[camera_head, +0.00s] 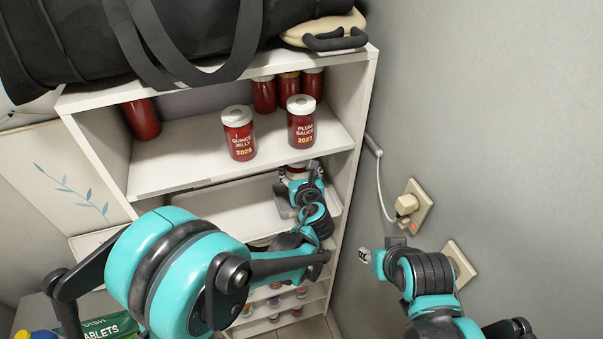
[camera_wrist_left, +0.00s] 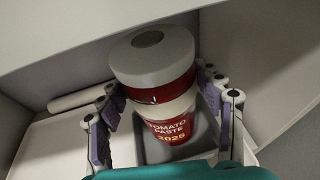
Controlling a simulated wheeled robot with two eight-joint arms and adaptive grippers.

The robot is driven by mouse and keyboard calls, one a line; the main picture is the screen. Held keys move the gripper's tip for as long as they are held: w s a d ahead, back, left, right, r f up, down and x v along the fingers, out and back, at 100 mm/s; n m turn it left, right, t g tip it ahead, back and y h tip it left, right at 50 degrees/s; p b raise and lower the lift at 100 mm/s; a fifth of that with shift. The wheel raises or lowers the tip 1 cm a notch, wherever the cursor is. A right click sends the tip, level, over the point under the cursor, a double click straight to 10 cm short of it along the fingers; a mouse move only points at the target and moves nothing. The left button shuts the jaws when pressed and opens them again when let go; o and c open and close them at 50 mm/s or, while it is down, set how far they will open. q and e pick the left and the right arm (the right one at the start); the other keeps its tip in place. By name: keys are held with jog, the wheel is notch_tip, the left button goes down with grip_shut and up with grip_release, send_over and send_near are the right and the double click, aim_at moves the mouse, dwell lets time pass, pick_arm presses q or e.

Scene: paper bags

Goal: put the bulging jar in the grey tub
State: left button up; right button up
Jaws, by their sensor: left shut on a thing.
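The jar in my left gripper has a white lid with a grey round mark on top and a red label reading "TOMATO PASTE 2025" (camera_wrist_left: 168,128). In the head view only a bit of its lid and red side (camera_head: 296,172) shows behind the gripper. My left gripper (camera_head: 301,186) is shut around this jar, with a finger on each side in the wrist view (camera_wrist_left: 166,112). The grey tub (camera_wrist_left: 207,132) lies beneath and around the jar's lower part; I cannot tell whether the jar touches its floor. The tub's edge (camera_head: 283,209) also shows in the head view.
Above, a shelf (camera_head: 190,165) holds several red jars, including quince jelly (camera_head: 239,140) and plum sauce (camera_head: 301,128). A black bag (camera_head: 90,45) lies on top. My right gripper (camera_head: 367,256) is near the wall sockets (camera_head: 408,205); its jaws are unclear.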

pick_arm(q)
jog(key=shift+w+f+b, duration=0.15)
jog(key=shift+f+b, duration=2.25)
jog(key=shift+b, duration=0.1)
jog(key=o, duration=0.6)
jog(key=shift+o, duration=0.8)
jog(key=o, duration=0.6)
jog(key=shift+c, duration=0.2)
jog(key=v, duration=1.2)
